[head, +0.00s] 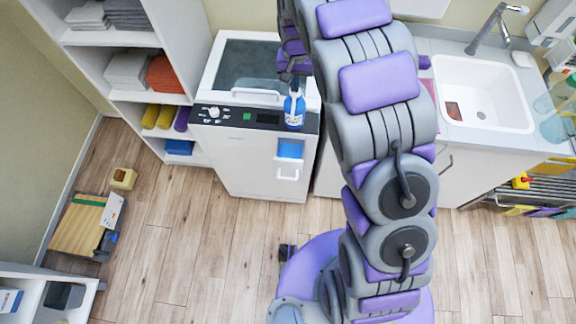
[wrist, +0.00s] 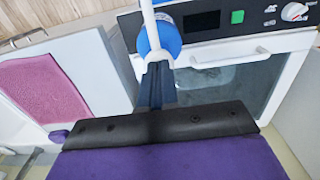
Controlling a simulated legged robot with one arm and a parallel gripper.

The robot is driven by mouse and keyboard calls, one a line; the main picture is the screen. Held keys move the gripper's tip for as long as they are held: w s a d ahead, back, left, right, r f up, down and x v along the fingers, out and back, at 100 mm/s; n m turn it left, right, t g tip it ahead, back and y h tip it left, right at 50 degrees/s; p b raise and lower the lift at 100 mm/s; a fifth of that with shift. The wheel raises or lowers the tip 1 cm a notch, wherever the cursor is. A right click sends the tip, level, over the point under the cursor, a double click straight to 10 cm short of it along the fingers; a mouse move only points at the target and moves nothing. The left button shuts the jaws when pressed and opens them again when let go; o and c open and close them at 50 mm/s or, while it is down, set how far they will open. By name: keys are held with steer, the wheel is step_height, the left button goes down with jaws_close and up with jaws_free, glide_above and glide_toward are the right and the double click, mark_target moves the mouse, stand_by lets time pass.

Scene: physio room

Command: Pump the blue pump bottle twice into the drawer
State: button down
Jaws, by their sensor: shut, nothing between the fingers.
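The blue pump bottle (head: 294,112) stands upright at the front edge of the white machine's top, by the dark control panel. It has a white label, and its pump top is partly hidden by my gripper. In the wrist view the blue bottle (wrist: 168,40) with a white stem shows just beyond my fingertips. My gripper (head: 291,80) is shut and empty, close above the bottle; its dark fingers also show in the wrist view (wrist: 155,80). I cannot tell if they touch the pump. The small drawer (head: 289,150) sticks out of the machine's front below the bottle, blue inside.
The white machine (head: 255,165) has a glass lid (head: 248,65) with a handle. A shelf (head: 135,95) with towels stands to its left. A counter with a sink (head: 480,95) lies to the right. A cart (head: 85,225) and a yellow block (head: 123,179) are on the floor left.

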steer(key=shift+r+p, duration=0.45)
steer(key=shift+r, duration=0.95)
steer(key=shift+f, duration=0.3)
steer(key=shift+f, duration=1.2)
steer(key=shift+r, duration=0.1)
steer(key=shift+r+p, duration=0.35)
steer(key=shift+r, duration=1.05)
step_height(320, 180, up, 6)
steer(key=shift+f+p, duration=0.1)
steer(key=shift+p, duration=1)
